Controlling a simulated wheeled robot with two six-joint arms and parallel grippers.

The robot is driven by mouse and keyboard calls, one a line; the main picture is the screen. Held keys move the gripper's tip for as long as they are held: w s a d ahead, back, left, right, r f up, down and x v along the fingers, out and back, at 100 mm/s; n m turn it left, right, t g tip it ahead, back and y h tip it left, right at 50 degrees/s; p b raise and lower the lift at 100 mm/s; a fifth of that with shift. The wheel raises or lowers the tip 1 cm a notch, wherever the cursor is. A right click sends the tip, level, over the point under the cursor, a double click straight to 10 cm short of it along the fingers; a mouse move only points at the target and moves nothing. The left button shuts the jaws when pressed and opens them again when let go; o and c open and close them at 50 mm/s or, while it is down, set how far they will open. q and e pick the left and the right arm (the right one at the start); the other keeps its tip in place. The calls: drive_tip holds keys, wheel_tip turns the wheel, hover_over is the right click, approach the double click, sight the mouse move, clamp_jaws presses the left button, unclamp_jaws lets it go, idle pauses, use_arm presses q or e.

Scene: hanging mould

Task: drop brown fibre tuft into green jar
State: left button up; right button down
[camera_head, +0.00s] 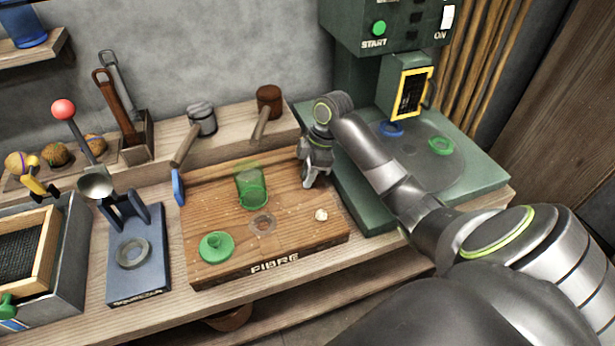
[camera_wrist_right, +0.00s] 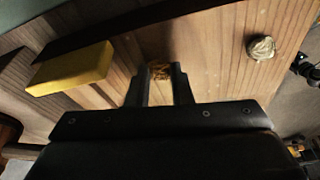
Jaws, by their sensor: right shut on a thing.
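The green jar (camera_head: 252,188) is see-through and stands on the wooden board marked FIBRE (camera_head: 205,200) in the head view. My right gripper (camera_head: 309,184) is at the board's back right, to the right of the jar and apart from it. In the right wrist view, the gripper (camera_wrist_right: 160,76) is shut on the brown fibre tuft (camera_wrist_right: 160,70), which shows between its fingertips. The tuft cannot be made out in the head view. My left gripper is not in view.
The green press (camera_head: 360,195) stands to the right. Mallets (camera_head: 269,100) lie behind.

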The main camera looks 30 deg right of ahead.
use_arm(q)
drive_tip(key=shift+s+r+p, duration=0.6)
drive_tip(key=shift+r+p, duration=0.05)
drive_tip(key=shift+p, duration=0.15)
use_arm(e)
wheel_tip(320, 180, up, 10)
drive_tip(key=shift+f, duration=0.15)
